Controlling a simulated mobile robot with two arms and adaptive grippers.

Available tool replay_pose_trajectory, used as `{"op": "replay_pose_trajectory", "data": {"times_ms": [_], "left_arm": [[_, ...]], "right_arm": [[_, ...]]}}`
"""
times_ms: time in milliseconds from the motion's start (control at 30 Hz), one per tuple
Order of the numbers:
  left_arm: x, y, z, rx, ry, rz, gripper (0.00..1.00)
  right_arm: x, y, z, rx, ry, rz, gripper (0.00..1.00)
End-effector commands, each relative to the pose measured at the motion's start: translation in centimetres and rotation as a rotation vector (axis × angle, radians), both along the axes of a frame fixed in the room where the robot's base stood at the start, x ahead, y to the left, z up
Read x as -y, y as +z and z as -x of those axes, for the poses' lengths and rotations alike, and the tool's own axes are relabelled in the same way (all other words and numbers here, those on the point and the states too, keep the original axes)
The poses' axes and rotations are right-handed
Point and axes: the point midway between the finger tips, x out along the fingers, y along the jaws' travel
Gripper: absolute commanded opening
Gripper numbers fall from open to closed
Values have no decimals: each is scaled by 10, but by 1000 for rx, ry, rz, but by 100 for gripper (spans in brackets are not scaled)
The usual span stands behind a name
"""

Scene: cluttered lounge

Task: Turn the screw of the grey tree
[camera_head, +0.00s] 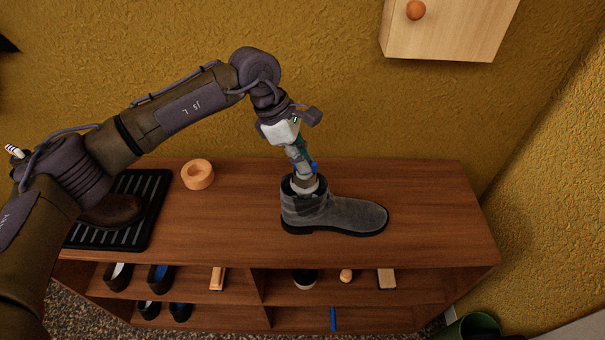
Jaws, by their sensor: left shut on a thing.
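A grey ankle boot (338,214) stands upright on the wooden bench top, its toe to the right. A pale grey piece, apparently the top of the grey tree (304,186), shows in the boot's opening; the rest of it is hidden inside. My left gripper (301,168) points down directly over the opening and is shut on the tree's top end, apparently its screw. The screw itself is small and mostly covered by the fingers. My right gripper is not in view.
The wooden bench (430,222) has shelves below with shoes and small wooden pieces. A wooden ring (197,174) lies left of the boot. A black ribbed tray (150,205) holds a brown shoe (112,212). A wall cabinet (450,28) hangs above right. The bench's right end is clear.

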Motion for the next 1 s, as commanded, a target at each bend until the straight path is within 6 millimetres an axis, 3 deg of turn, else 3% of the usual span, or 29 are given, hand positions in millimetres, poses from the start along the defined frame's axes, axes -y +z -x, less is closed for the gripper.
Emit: {"op": "replay_pose_trajectory", "data": {"times_ms": [33,133,533,567,700,1000], "left_arm": [[1,-7,-1,3,-37,0,0],[1,-4,-1,1,-95,0,0],[1,1,0,-1,-129,2,0],[1,1,0,-1,-128,2,18],[1,0,0,-1,-127,2,39],[0,2,0,0,-126,1,39]], "right_arm": [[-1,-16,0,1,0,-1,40],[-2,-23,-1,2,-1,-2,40],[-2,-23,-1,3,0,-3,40],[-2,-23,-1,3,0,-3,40],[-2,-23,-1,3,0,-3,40],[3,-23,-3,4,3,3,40]]}}
